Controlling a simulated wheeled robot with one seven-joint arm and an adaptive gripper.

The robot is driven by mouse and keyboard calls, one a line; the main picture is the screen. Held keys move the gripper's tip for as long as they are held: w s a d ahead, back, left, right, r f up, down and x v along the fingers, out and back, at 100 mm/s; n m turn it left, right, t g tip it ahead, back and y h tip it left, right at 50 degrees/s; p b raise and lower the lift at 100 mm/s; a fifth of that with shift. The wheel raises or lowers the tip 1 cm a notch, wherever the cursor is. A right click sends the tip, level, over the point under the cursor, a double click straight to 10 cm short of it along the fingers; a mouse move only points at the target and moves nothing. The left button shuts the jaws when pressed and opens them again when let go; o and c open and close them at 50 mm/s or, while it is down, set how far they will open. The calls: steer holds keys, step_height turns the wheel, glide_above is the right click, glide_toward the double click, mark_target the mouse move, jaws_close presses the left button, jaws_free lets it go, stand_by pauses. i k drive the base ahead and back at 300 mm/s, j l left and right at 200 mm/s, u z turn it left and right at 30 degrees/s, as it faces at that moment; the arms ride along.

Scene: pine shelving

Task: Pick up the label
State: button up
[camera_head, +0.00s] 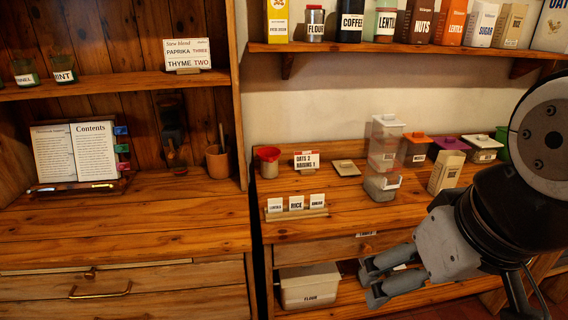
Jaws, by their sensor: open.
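Several small white label cards stand in a wooden holder (296,214) at the front left of the right-hand counter; the middle card (296,203) reads RICE. A larger card (306,160) reading OATS 2, RAISINS 1 stands behind them. A small pale strip (366,234) shows at the counter's front edge; I cannot tell if it is a label. Which label the task means is not clear. My gripper (369,283) is open, low in front of the counter, right of and below the card holder, its fingers pointing left. It touches no card that I can see.
Clear containers (384,146), an upright packet (446,172) and lidded tubs stand on the counter. A flour bin (309,286) sits on the lower shelf. An upper shelf (400,48) holds tins and boxes. The left counter (130,220) is mostly clear in front.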

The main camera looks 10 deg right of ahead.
mark_target(296, 204)
steer(key=i+j+z, duration=0.25)
steer(key=i, duration=0.2)
steer(key=i+j+z, duration=0.2)
steer(key=i, duration=0.25)
